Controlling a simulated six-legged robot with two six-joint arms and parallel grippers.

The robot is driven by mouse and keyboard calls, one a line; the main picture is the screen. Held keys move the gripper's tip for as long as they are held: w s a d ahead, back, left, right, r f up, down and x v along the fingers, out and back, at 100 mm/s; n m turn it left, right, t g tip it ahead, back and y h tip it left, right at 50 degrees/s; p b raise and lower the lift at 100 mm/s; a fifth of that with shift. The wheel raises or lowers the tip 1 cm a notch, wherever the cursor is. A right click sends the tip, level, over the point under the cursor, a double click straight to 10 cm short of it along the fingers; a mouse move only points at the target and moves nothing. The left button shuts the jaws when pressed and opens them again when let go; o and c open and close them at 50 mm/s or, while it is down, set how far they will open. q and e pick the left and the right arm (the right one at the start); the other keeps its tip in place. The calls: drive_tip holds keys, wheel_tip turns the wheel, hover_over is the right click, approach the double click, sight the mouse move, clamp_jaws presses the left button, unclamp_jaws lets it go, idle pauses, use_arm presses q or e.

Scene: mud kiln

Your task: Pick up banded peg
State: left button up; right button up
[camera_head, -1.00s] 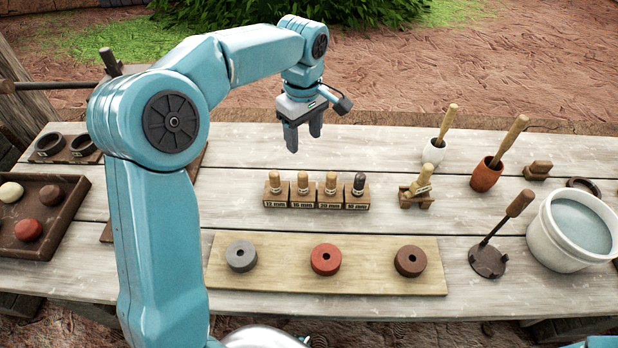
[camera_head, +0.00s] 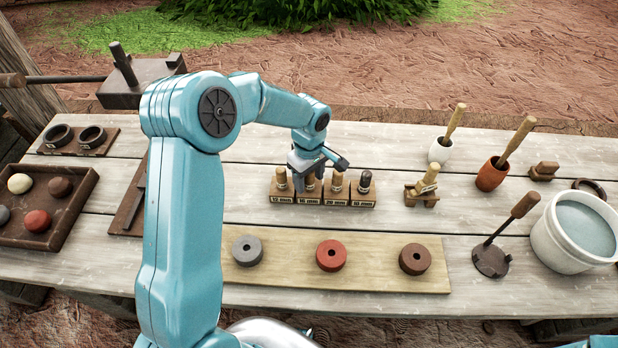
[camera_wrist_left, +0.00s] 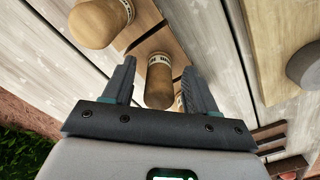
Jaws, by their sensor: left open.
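A wooden rack (camera_head: 322,199) of labelled blocks holds several upright pegs. Three are light wood, and the peg at the right end (camera_head: 364,182) is dark. Pale bands show on the wooden pegs in the left wrist view, so I cannot tell which one is meant. My left gripper (camera_head: 308,184) is open and low over the second peg from the left. In the left wrist view that peg (camera_wrist_left: 160,80) stands between the two fingers, with a gap visible at the left finger. A thicker banded peg (camera_wrist_left: 100,22) is beside it. A third (camera_wrist_left: 179,102) is mostly hidden behind the right finger.
A small stand holds a tilted peg (camera_head: 428,176) right of the rack. In front, a board (camera_head: 290,277) carries three discs. A tray of balls (camera_head: 75,215) is left.

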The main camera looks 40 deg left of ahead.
use_arm(q)
drive_tip(key=shift+f, duration=0.15)
drive_tip(key=shift+d, duration=0.1)
drive_tip(key=shift+c, duration=0.3)
clamp_jaws()
wheel_tip(320, 180, up, 20)
drive_tip(key=shift+w, duration=0.15)
idle(0.4)
